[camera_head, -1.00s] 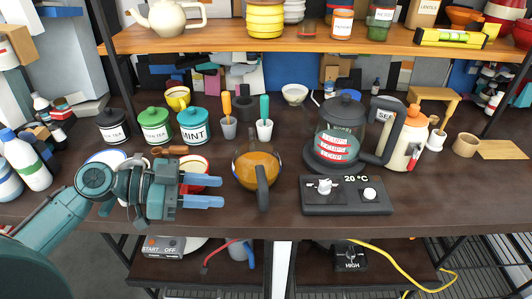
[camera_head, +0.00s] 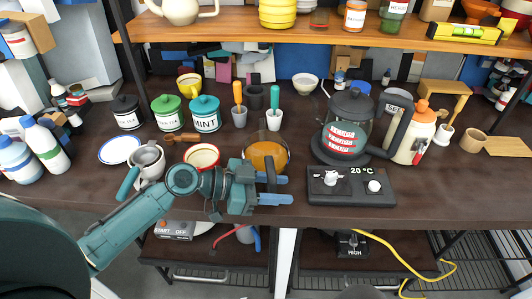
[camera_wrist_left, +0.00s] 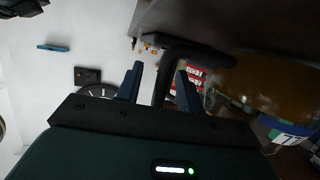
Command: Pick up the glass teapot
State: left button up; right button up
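The glass teapot (camera_head: 264,155), round with amber liquid inside, stands near the front edge of the table in the head view. In the left wrist view the dark handle (camera_wrist_left: 167,78) runs between the two fingers of my left gripper (camera_wrist_left: 160,85), with a gap showing on either side. The fingers are apart and not closed on it. The amber body (camera_wrist_left: 285,85) shows to the right. My right gripper is not in view.
A kettle with a dark lid (camera_head: 352,103) stands right of the teapot, behind a black control panel (camera_head: 327,197). A red-rimmed bowl (camera_head: 202,152) and a grey metal jug (camera_head: 149,160) are to the left. Cups holding tools (camera_head: 273,120) stand behind.

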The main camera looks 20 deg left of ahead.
pick_arm(q)
jog(key=shift+w+d+f, duration=0.15)
jog(key=shift+w+d, duration=0.1)
jog(key=shift+d, duration=0.2)
grip_shut()
dwell(1.1)
jog(key=shift+a, duration=0.1)
